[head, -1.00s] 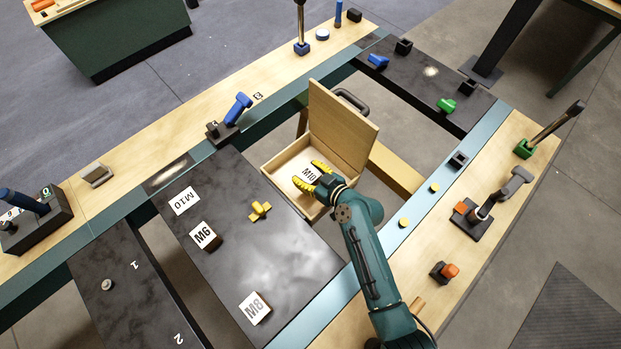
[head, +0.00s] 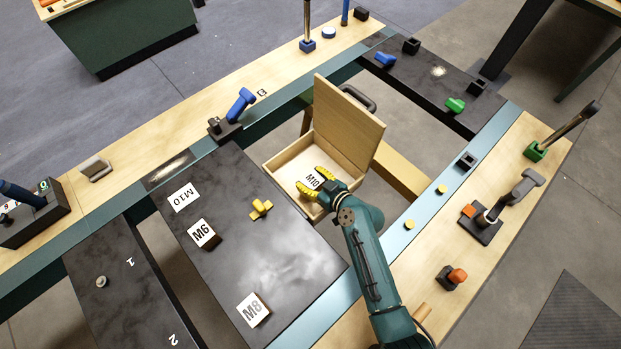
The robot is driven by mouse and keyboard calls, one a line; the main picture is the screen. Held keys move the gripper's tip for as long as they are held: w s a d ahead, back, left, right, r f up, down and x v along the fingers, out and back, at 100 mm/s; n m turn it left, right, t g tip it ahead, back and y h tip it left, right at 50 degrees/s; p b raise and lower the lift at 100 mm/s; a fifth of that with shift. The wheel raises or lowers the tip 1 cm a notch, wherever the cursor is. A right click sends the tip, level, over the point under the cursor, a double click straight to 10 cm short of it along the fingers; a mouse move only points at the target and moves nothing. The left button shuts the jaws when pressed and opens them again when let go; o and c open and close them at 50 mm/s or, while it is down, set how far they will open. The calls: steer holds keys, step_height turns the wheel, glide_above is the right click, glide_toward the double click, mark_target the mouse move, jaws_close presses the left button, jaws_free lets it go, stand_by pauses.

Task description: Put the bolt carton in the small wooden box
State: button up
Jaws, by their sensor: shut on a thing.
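The small wooden box (head: 281,170) stands at the middle of the frame with its lid (head: 347,124) raised at the back. My gripper (head: 308,178) is over the front part of the box's opening. Its yellow fingers are shut on the M10 bolt carton (head: 313,182), whose white label shows between them. Whether the carton touches the box floor cannot be told. The box's near right corner is hidden by my gripper. An M6 carton (head: 204,234) and an M8 carton (head: 254,310) stand on the dark table (head: 222,275) to the left.
A flat M10 label (head: 183,197) and a yellow piece (head: 261,208) are also on the dark table. A blue-handled tool (head: 238,105) stands left of the box. Yellow discs (head: 441,189) and an orange-handled holder (head: 452,277) are to the right. The raised lid walls off the box's back.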

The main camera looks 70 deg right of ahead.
steer(key=o, duration=1.2)
steer(key=shift+o, duration=0.2)
steer(key=shift+r, duration=0.1)
steer(key=shift+r+p, duration=0.3)
steer(key=shift+p, duration=0.15)
steer(key=shift+r+p, duration=0.55)
steer(key=shift+p, duration=0.1)
steer(key=v, duration=1.1)
steer(key=shift+s+a+p, duration=0.2)
steer(key=shift+s+p, duration=0.1)
steer(key=shift+s, duration=0.1)
